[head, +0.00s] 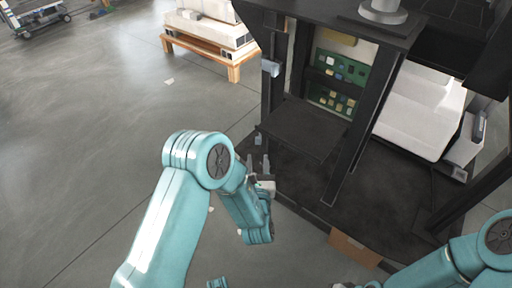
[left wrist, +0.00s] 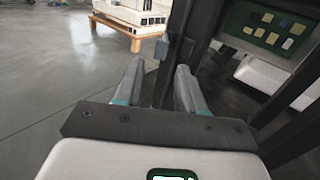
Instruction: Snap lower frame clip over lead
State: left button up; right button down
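My left gripper (head: 258,164) is beside the near left post of the black frame (head: 350,125). Its two grey fingers stand apart in the left wrist view (left wrist: 158,72), with nothing seen between them. A grey-blue clip-like block (head: 271,68) sits high on that post. A smaller grey piece (head: 258,139) shows lower down, just beyond the fingers; I cannot tell if it is the lower clip. The left wrist view has a grey block (left wrist: 162,47) on the post, ahead of the fingertips and apart from them. I cannot make out the lead. Only a sliver of my right gripper may show at the bottom edge.
Inside the frame is a green board (head: 338,80) with small coloured parts, and a white rounded unit (head: 420,110) is at right. A wooden pallet (head: 205,55) with white goods stands behind. A brown box (head: 355,250) lies at the frame's front edge. The left floor is mostly clear.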

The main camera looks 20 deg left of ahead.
aim_at(257, 141)
pick_arm(q)
jog(key=b+x, duration=0.1)
jog(key=x, duration=0.6)
jog(key=shift+f, duration=0.1)
grip_shut()
